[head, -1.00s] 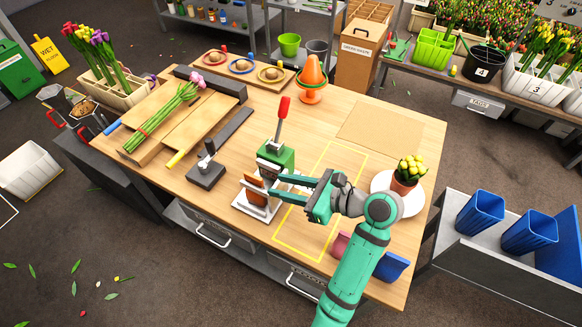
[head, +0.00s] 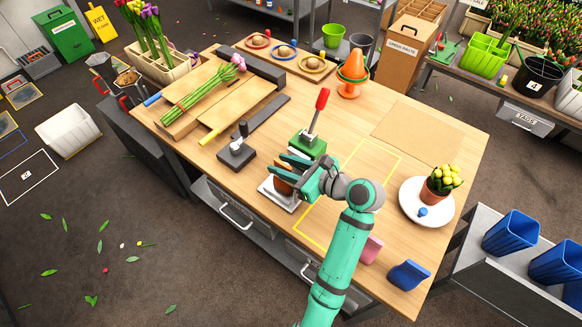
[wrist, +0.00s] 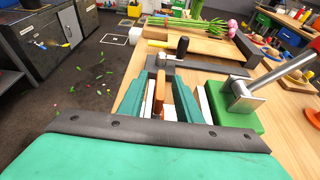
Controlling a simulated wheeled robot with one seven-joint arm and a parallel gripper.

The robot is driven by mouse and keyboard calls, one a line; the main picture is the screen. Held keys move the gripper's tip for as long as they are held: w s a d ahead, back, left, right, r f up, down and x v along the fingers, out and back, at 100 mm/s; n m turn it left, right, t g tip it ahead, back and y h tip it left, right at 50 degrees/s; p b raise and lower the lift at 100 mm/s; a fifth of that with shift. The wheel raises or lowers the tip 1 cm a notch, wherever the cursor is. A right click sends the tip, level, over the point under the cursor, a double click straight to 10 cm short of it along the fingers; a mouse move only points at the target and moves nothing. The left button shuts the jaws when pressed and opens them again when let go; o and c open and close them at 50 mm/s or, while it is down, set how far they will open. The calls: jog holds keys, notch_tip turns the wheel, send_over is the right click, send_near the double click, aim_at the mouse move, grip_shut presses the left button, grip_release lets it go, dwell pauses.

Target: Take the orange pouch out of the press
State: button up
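The orange pouch (head: 282,186) stands upright at the press's white base plate (head: 272,198); my gripper partly hides it. The press has a green body (head: 308,145) and a raised lever with a red handle (head: 321,100). My gripper (head: 281,166) reaches in from the right, with its fingers at the pouch. In the wrist view the pouch (wrist: 158,98) shows edge-on between the two teal fingers (wrist: 160,82). The fingers are apart, with narrow gaps seeming to show beside the pouch. The green press body (wrist: 236,110) is close to the right finger.
A dark stand with an upright handle (head: 238,150) is left of the press. A white plate with a potted plant (head: 425,210), a pink block (head: 371,249) and a blue block (head: 408,275) are farther right.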

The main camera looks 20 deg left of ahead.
jog(key=shift+w+a, duration=0.1)
grip_shut()
jog(key=shift+r, duration=0.25)
dwell(0.3)
